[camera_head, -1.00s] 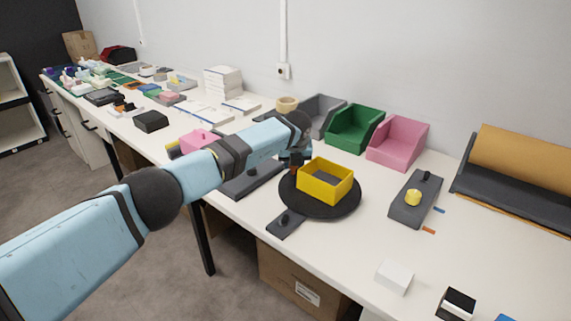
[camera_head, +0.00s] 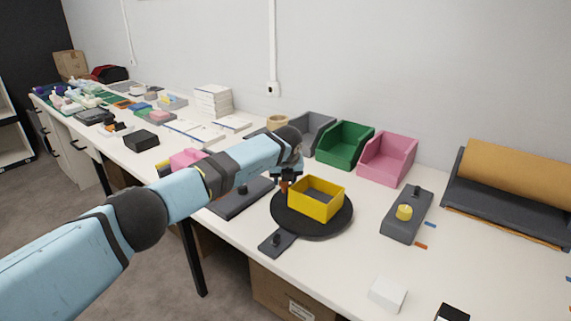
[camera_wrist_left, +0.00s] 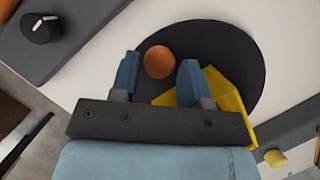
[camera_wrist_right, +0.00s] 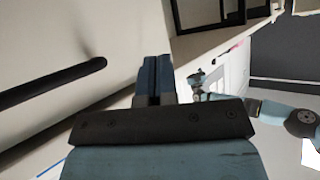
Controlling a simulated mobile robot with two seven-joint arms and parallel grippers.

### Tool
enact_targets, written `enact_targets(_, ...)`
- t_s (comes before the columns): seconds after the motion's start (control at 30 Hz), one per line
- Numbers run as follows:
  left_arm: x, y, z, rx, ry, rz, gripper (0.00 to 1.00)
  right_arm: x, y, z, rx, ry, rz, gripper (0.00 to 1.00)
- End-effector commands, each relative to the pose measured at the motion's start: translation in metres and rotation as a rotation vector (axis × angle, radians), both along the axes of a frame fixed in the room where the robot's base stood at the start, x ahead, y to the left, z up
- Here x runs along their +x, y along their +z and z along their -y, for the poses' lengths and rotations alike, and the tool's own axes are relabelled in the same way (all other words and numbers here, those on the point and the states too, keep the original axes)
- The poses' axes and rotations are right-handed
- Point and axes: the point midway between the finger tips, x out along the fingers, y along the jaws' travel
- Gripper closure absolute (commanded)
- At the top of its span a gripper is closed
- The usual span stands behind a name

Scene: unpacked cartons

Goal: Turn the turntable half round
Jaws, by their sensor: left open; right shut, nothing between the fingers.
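The turntable is a black disc (camera_head: 312,228) on the white table in the head view, with a dark base plate (camera_head: 277,242) jutting out at its front left. A yellow open box (camera_head: 316,199) sits on it. An orange knob (camera_wrist_left: 159,61) stands near the disc's edge beside the box. My left gripper (camera_head: 287,178) is over the disc's left side. In the left wrist view its open fingers (camera_wrist_left: 160,78) lie on either side of the knob; I cannot tell whether they touch it. My right gripper (camera_wrist_right: 156,75) is shut and empty, away from the turntable.
Grey, green (camera_head: 344,146) and pink (camera_head: 388,158) bins stand behind the turntable. A grey block with a yellow button (camera_head: 404,212) is to its right, and a dark plate with a knob (camera_head: 243,190) to its left.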

Motion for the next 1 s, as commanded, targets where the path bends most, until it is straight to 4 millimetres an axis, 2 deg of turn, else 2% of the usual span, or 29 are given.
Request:
enact_targets(0.3, -0.026, 0.068, 0.005, 0.0, -0.003, 0.004, 0.58, -0.001, 0.002, 0.003, -0.016, -0.003, -0.015, 1.0)
enact_targets(0.5, -0.04, 0.101, 0.009, 0.0, -0.001, 0.002, 0.58, -0.001, 0.002, 0.003, -0.019, -0.004, -0.018, 1.0)
enact_targets(0.7, -0.046, 0.115, 0.01, 0.0, 0.0, 0.001, 0.58, -0.002, -0.002, 0.003, -0.022, -0.004, -0.026, 1.0)
enact_targets(1.0, -0.047, 0.117, 0.01, 0.0, 0.0, 0.001, 0.58, -0.002, -0.001, 0.003, -0.022, -0.005, -0.025, 1.0)
